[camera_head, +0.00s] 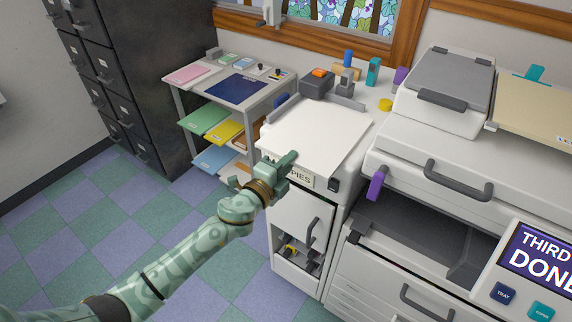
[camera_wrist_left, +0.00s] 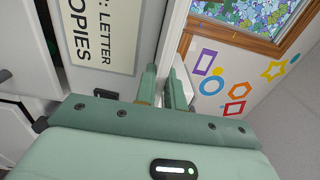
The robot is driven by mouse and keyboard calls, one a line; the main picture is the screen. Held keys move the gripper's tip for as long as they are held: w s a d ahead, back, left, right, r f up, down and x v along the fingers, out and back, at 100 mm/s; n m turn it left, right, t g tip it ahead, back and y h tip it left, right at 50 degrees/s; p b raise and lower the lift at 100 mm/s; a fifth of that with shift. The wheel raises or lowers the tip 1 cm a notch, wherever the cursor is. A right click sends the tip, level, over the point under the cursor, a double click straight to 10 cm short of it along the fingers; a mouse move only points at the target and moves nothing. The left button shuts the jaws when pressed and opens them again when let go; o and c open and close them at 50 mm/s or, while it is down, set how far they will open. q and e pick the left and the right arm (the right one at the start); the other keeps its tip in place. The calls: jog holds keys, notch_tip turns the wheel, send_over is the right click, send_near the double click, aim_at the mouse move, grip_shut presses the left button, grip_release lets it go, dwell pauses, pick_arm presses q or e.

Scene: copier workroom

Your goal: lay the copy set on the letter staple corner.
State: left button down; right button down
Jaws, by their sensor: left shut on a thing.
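The copy set, a white sheet stack (camera_head: 318,132), lies on the white finisher top (camera_head: 355,150), its near left edge at my left gripper (camera_head: 287,162). That gripper is shut on the copy set's near edge. In the left wrist view, the two fingers (camera_wrist_left: 163,88) stand close together with a thin pale edge between them. A label ending in "PIES" (camera_head: 300,178) sits just below the gripper; in the left wrist view the label (camera_wrist_left: 103,35) reads "LETTER" and "COPIES". Grey corner rails (camera_head: 345,101) stand behind the sheets. I cannot tell which is the letter staple corner. My right gripper is not in view.
A dark grey device (camera_head: 316,84) with an orange top stands behind the sheets. The copier (camera_head: 440,150) fills the right, with a purple handle (camera_head: 376,185). A shelf table (camera_head: 190,100) with coloured papers stands left. The checkered floor (camera_head: 130,215) is clear.

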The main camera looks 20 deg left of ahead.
aim_at(279, 157)
pick_arm(q)
jog(key=shift+a+r, duration=0.1)
jog(key=shift+w+a, duration=0.25)
jog(key=shift+a, duration=0.35)
jog(key=shift+w+a, duration=0.2)
jog(key=shift+a, duration=0.4)
jog(key=shift+w, duration=0.1)
jog(key=shift+b+x, duration=0.5)
jog(key=shift+x, duration=0.95)
jog(key=c, duration=1.4)
grip_release()
jog(key=shift+a, duration=0.15)
